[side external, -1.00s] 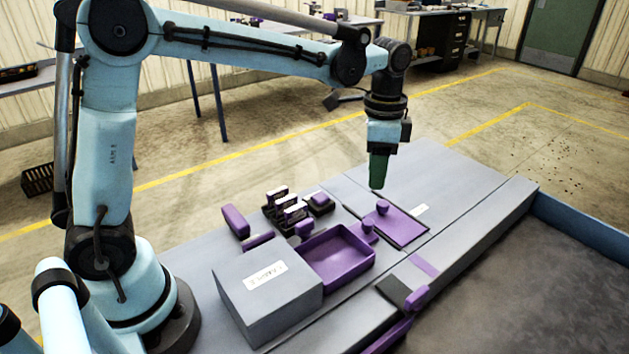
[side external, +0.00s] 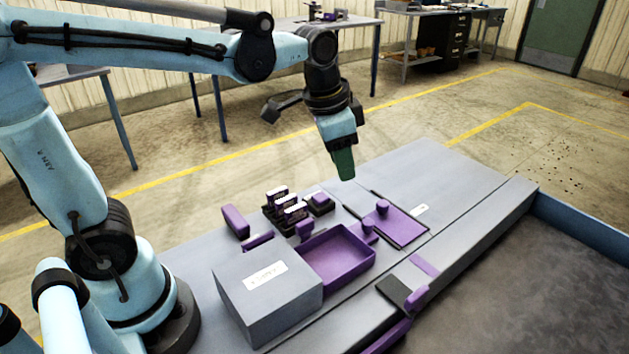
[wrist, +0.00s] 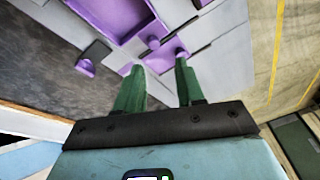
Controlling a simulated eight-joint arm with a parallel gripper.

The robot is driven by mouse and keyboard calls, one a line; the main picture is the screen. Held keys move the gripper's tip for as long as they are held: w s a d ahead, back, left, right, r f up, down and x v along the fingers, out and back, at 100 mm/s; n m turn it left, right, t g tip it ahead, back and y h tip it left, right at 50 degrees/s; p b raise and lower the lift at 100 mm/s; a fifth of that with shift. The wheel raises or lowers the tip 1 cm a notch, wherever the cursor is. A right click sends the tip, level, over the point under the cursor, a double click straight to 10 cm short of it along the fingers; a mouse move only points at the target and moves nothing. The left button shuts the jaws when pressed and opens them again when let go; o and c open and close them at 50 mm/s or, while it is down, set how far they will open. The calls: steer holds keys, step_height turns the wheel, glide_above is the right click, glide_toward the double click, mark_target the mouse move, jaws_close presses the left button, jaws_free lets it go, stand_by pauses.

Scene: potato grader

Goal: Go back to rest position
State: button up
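My gripper (side external: 343,165) hangs in the air above the back part of the grey bench (side external: 455,185), tilted, with its green fingers pointing down. In the wrist view my gripper (wrist: 159,68) has its two green fingers apart, with nothing held between them. It is clear of the purple plate with a knob (side external: 397,222), which lies to its lower right in the side view.
A purple tray (side external: 340,258) and a grey box (side external: 268,300) sit on the bench. Small purple and black blocks (side external: 290,205) stand behind the tray. A purple handle (side external: 417,297) is near the front edge. A blue-walled bin (side external: 585,225) lies at right.

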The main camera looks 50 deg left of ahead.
steer(key=s+a+f+n+t, duration=0.2)
steer(key=s+f+n+t, duration=0.1)
steer(key=s, duration=0.4)
steer(key=shift+s+a+n+t, duration=0.3)
steer(key=shift+n+t, duration=0.2)
steer(key=shift+n, duration=0.5)
